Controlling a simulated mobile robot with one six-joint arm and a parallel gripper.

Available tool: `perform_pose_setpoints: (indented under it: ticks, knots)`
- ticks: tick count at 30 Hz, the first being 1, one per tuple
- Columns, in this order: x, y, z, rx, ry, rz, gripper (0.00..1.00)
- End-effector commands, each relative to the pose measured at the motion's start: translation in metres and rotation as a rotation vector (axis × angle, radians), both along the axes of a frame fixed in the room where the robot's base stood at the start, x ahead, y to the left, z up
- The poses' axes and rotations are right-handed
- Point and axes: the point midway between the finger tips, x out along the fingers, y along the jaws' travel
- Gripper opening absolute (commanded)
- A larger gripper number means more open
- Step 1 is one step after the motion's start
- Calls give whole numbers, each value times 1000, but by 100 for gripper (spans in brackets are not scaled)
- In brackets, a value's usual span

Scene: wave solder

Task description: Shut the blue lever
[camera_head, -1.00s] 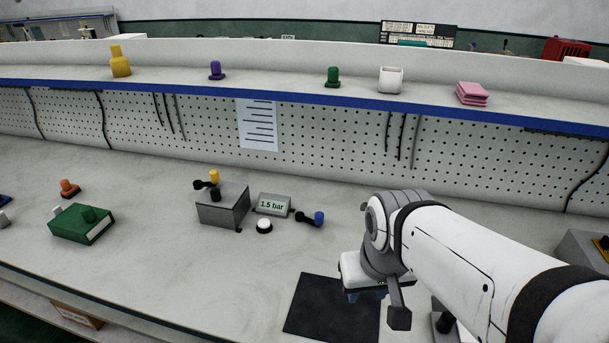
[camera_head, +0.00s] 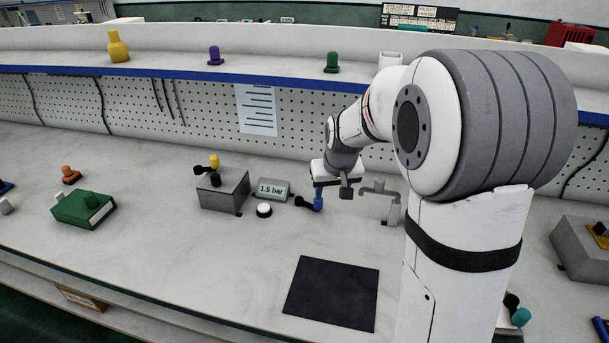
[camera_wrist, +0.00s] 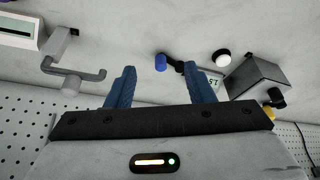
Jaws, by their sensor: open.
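The blue lever has a blue knob (camera_head: 318,204) on a short black arm (camera_head: 303,201), at the middle of the bench in the head view. In the wrist view the blue knob (camera_wrist: 161,62) shows in line with the gap between my fingertips, with its black arm running right. My gripper (camera_head: 322,188) is just above the knob, pointing down, with blue fingers. In the wrist view my gripper (camera_wrist: 160,70) is open and empty, its fingers spread wide either side of the knob. I cannot tell whether they touch it.
A grey "1.5 bar" display (camera_head: 273,189) and a white button (camera_head: 264,210) stand left of the lever. Further left is a grey box (camera_head: 224,192) with a yellow-knobbed lever (camera_head: 214,161). A grey pipe fitting (camera_head: 380,190) stands close right. A black mat (camera_head: 332,292) lies in front.

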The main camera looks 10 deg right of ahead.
Motion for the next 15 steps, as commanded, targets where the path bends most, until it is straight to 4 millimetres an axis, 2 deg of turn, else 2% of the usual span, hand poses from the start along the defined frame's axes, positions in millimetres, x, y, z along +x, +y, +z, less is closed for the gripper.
perform_pose_setpoints:
  ticks: [1, 6, 10, 15]
  knots:
    - [24, 0, -15, 0, -1, 2, 48]
    - [85, 0, -55, 0, -30, 7, 48]
    - [112, -1, -78, 0, -46, 9, 48]
    - [127, -1, -93, -1, -55, 9, 48]
